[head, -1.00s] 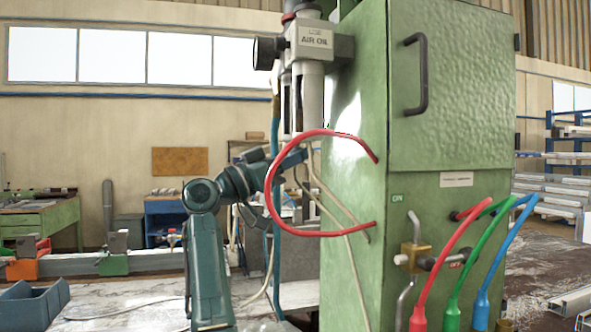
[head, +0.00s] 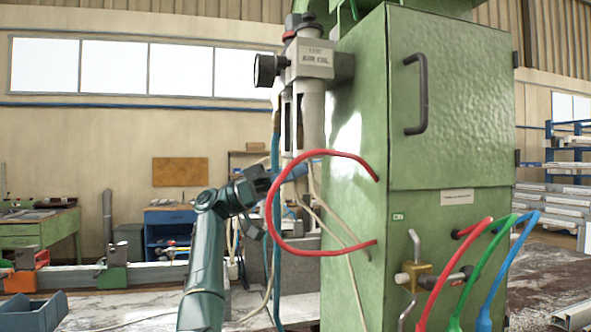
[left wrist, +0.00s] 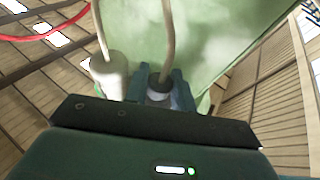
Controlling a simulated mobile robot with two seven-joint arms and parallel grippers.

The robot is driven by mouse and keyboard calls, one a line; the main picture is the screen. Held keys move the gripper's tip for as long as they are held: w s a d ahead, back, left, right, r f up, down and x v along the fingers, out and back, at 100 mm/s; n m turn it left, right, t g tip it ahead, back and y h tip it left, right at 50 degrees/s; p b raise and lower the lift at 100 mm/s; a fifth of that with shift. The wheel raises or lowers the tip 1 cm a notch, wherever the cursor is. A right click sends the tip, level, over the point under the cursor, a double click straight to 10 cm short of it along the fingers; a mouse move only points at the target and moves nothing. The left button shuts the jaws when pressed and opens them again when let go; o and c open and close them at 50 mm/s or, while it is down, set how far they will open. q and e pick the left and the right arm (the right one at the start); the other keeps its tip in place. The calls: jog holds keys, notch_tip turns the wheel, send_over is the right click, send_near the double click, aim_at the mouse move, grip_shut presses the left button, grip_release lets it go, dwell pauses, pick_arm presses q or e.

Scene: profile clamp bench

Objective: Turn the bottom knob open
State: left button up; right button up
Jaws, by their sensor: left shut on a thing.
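The air-oil unit (head: 310,60) hangs on the left side of the green cabinet, with pale bowls (head: 311,115) below its labelled head. My left gripper (head: 300,170) is at the lower end of these bowls, partly behind the red hose. In the left wrist view its blue fingers (left wrist: 158,90) are shut around the bottom knob (left wrist: 160,80), a small dark-and-pale round piece with a hose running from it. A second pale bowl (left wrist: 109,72) stands just left of the fingers. The knob is too small and covered to read its turn in the head view. My right gripper is not in view.
The green cabinet (head: 450,100) fills the right side. A red hose (head: 275,205) loops in front of my left wrist, and thin hoses hang beside it. A brass valve (head: 418,277) and coloured hoses are on the cabinet front. A blue bin (head: 30,312) is at lower left.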

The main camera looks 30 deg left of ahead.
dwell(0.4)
pick_arm(q)
jog(key=o, duration=1)
jog(key=b+v, duration=0.2)
jog(key=v, duration=1.1)
jog(key=shift+a+f, duration=0.1)
